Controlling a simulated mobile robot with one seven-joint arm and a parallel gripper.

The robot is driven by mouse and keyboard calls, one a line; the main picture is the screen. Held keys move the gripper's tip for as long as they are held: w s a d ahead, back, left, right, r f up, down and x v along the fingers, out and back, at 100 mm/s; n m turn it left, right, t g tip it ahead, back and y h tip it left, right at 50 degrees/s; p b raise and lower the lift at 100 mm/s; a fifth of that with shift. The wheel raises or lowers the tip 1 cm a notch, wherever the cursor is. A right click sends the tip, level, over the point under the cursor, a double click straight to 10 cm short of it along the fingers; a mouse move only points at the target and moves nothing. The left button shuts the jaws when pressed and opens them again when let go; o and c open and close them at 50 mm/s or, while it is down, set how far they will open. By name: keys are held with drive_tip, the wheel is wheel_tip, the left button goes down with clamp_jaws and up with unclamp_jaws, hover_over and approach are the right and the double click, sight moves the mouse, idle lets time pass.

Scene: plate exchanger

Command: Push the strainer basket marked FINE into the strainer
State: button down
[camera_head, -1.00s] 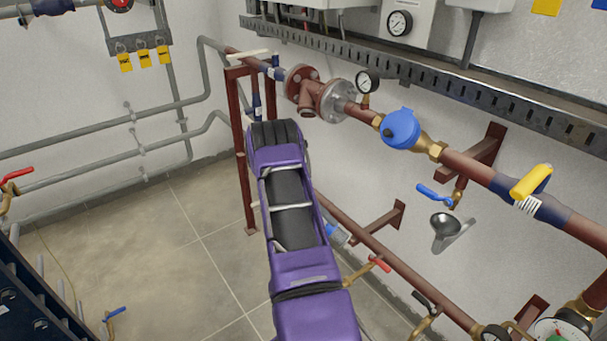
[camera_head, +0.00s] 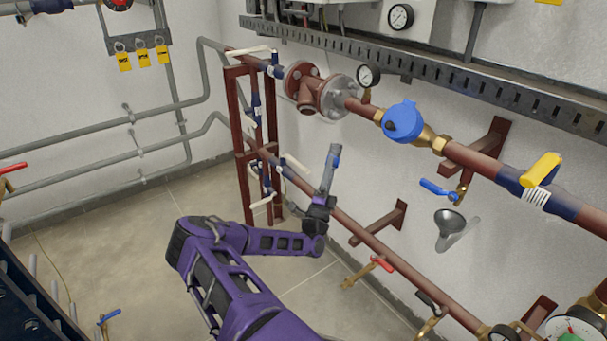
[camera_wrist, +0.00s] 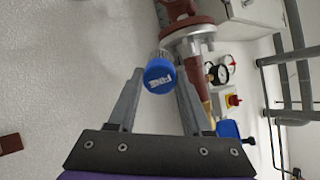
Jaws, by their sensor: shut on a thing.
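The strainer basket marked FINE (camera_wrist: 159,76) has a blue cap and a pale grey body. My gripper (camera_wrist: 160,82) is shut on it, with the cap between the fingertips and the lettering facing the wrist camera. The red-brown strainer (camera_head: 308,96) sits in the upper pipe run, its short branch pointing down. It also shows in the wrist view (camera_wrist: 188,28), just beyond the basket. There the basket's far end overlaps the strainer's edge; I cannot tell whether they touch. In the head view my gripper (camera_head: 334,165) points up, below and right of the strainer.
A pressure gauge (camera_head: 368,77) and a blue-capped meter (camera_head: 402,122) sit on the upper pipe right of the strainer. The lower red-brown pipe (camera_head: 365,236) runs behind my arm. A red-brown stand (camera_head: 239,150) rises left of the gripper. Open floor lies left.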

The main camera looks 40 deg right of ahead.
drive_tip(key=w+a+f+n+t+y+b, duration=0.1)
drive_tip(key=w+a+f+n+t+y, duration=0.15)
drive_tip(key=w+t, duration=0.45)
drive_tip(key=w+d+r+g, duration=0.1)
drive_tip(key=w+d+r, duration=0.2)
drive_tip(key=w+r, duration=0.1)
drive_tip(key=shift+w+r+h+p, duration=0.15)
drive_tip(key=shift+r+h+p, duration=0.2)
drive_tip(key=shift+r, duration=0.15)
drive_tip(key=shift+w+d+r, duration=0.15)
drive_tip(key=shift+d, duration=0.05)
drive_tip(key=shift+b+x, duration=0.5)
drive_tip(key=shift+x, duration=0.3)
drive_tip(key=shift+b+x, duration=0.5)
drive_tip(key=shift+x, duration=0.4)
idle(0.6)
drive_tip(key=shift+w+d+r, duration=0.1)
drive_tip(key=shift+w+r, duration=0.1)
drive_tip(key=shift+w, duration=0.05)
idle(0.5)
drive_tip(key=shift+x, duration=1.6)
drive_tip(key=shift+w+d+r, duration=0.1)
drive_tip(key=shift+d+r, duration=0.05)
drive_tip(key=shift+r, duration=0.15)
